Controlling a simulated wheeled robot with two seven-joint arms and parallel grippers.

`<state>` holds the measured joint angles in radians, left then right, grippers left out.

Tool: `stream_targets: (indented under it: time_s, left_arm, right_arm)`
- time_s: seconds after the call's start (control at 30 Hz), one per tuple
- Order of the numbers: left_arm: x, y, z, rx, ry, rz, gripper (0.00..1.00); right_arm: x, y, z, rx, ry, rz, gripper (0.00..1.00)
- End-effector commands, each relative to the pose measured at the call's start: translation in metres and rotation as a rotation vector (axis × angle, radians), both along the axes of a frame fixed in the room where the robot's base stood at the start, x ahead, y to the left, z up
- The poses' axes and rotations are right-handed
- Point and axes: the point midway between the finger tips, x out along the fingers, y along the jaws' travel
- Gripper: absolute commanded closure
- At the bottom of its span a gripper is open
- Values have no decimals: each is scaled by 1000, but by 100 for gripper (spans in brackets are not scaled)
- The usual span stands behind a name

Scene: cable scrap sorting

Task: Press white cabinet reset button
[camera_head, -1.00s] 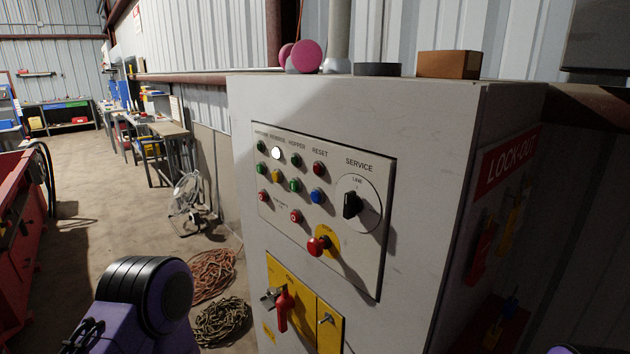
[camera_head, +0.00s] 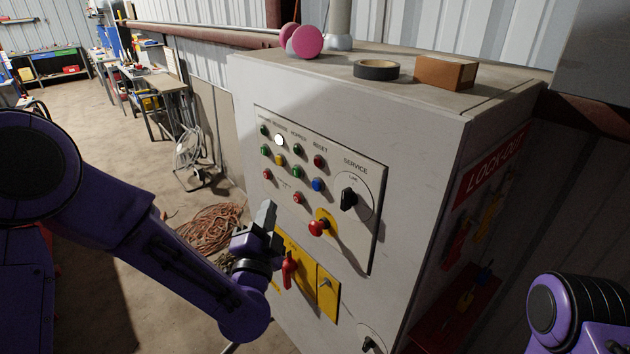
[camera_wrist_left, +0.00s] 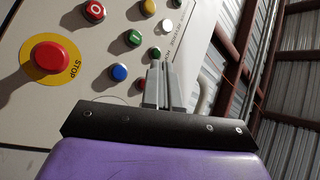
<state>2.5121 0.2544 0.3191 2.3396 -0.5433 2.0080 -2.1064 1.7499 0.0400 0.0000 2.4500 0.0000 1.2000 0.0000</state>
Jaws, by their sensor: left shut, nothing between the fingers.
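The white cabinet (camera_head: 420,140) stands ahead, with a control panel (camera_head: 345,245) on its front. Under the RESET label are a dark red round part (camera_head: 319,161) and, below it, a blue button (camera_head: 317,185). The blue button also shows in the left wrist view (camera_wrist_left: 119,73). My left gripper (camera_head: 267,214) is shut and empty, low and left of the blue button, by the panel's lower left edge. In the left wrist view its closed fingers (camera_wrist_left: 158,72) point toward the panel beside the buttons; I cannot tell the gap. My right gripper is out of view.
A red stop knob on a yellow plate (camera_head: 318,228) sits below the blue button. A red handle (camera_head: 289,268) and a SERVICE rotary switch (camera_head: 348,199) stick out nearby. Tape (camera_head: 377,69) and a brown box (camera_head: 447,72) lie on top. Coiled cable (camera_head: 210,228) lies on the floor.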

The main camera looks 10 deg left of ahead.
Motion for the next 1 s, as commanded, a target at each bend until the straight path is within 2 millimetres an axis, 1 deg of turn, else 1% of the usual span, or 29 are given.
stream_targets:
  time_s: [0.2, 0.33, 0.8, 1.0]
  left_arm:
    - [0, 0, -1, -1, 2, 0, 100]
    - [6, -5, -2, -2, 2, -2, 100]
    - [58, -45, -2, 0, 2, -1, 100]
    - [68, -53, -2, -1, 3, -1, 100]
  right_arm:
    - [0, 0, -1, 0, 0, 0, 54]
    - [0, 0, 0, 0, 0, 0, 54]
    - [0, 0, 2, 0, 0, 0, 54]
    - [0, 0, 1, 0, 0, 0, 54]
